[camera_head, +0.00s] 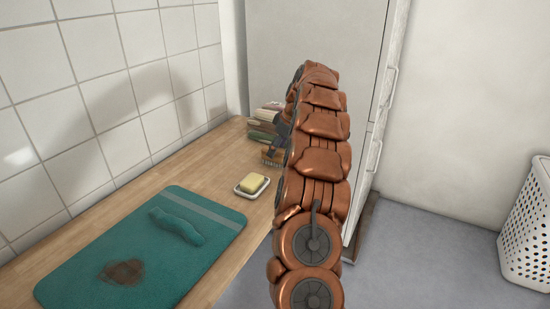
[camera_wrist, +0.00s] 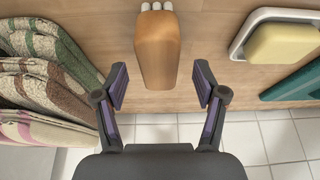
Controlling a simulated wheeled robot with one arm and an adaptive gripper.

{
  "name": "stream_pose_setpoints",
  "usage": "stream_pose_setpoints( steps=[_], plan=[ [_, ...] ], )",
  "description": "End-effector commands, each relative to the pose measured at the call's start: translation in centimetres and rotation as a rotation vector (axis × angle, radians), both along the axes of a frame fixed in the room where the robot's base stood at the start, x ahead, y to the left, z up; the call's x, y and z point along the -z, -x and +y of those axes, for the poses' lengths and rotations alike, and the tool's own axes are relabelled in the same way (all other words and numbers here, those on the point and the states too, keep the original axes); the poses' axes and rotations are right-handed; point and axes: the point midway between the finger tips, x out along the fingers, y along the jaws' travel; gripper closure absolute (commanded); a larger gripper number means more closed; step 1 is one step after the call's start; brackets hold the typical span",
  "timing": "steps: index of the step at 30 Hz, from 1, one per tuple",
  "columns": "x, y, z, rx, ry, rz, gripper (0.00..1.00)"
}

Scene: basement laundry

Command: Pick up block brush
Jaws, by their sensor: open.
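The block brush (camera_wrist: 157,50) is a wooden block with pale bristles at its far end in the wrist view. It lies on the wooden counter (camera_wrist: 110,35). My gripper (camera_wrist: 161,83) is open, with its two purple-padded fingers apart on either side of the brush's near end. Gaps show between the brush and both pads, and nothing is held. In the head view the brush (camera_head: 271,155) shows small at the counter's far end, partly hidden by my arm.
Folded towels (camera_wrist: 45,75) are stacked left of the brush in the wrist view. A white dish (camera_wrist: 240,40) with yellow soap (camera_wrist: 283,45) stands to the right. A white basket (camera_head: 525,225) stands at right.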

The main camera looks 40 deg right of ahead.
Motion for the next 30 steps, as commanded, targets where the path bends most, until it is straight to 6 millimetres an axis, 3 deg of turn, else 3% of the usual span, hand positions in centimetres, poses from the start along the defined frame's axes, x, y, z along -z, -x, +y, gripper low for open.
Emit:
stream_pose_setpoints(
  steps=[7, 16, 30],
  plan=[
    [3.3, -0.7, 0.2, 0.0, -0.001, 0.0, 0.29],
    [3.9, -1.0, 0.2, 0.001, 0.001, -0.002, 0.29],
    [3.9, -1.0, 0.2, 0.001, 0.001, -0.002, 0.78]
  ],
)
